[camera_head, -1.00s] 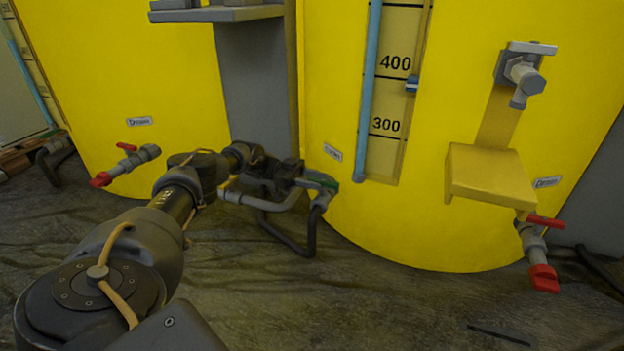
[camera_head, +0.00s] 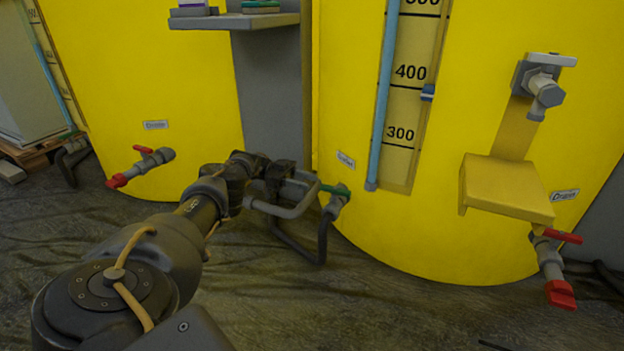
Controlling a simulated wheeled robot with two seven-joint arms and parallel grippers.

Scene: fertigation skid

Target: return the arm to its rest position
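My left arm (camera_head: 195,215) comes in from the lower left and reaches forward, low over the floor. Its dark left gripper (camera_head: 288,180) is at the end, near the foot of the right yellow tank. It is beside a grey pipe fitting with a green valve handle (camera_head: 335,190). The fingers are dark, small and partly hidden by the wrist, so I cannot tell whether they are open or shut, or whether they touch the pipe. My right gripper is out of view.
The right yellow tank (camera_head: 440,235) has a level scale (camera_head: 405,110), a yellow bracket shelf (camera_head: 505,185) and a red-handled drain valve (camera_head: 555,270). The left yellow tank (camera_head: 140,70) has another red-handled valve (camera_head: 140,165). A grey shelf (camera_head: 235,20) is above. The floor in front is mostly clear.

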